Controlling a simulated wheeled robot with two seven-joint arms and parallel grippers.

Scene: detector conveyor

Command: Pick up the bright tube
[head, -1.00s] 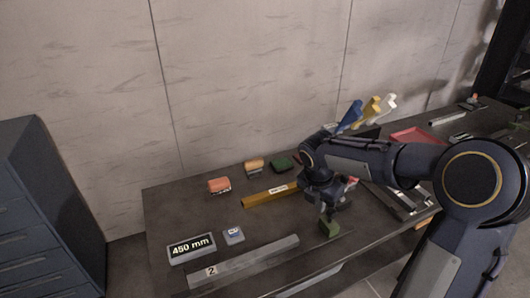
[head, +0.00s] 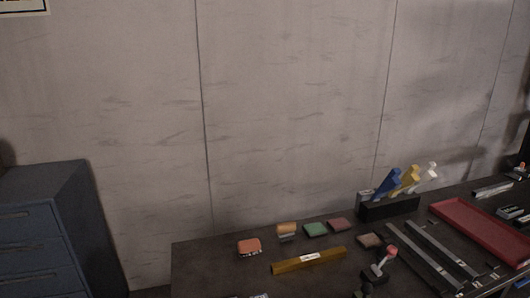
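A long yellow-brown bar (head: 308,260) with a white label lies on the dark table in the head view. It is the brightest long piece on the near part of the table, but I cannot tell for sure that it is the bright tube. Nothing touches it. A pale grey bar (head: 492,189) lies at the far right. Neither of my grippers is in view.
A black holder (head: 389,208) carries blue, yellow and white pieces. A small red-topped stand (head: 380,266), metal rails (head: 444,259) and a red tray (head: 484,233) are to the right.

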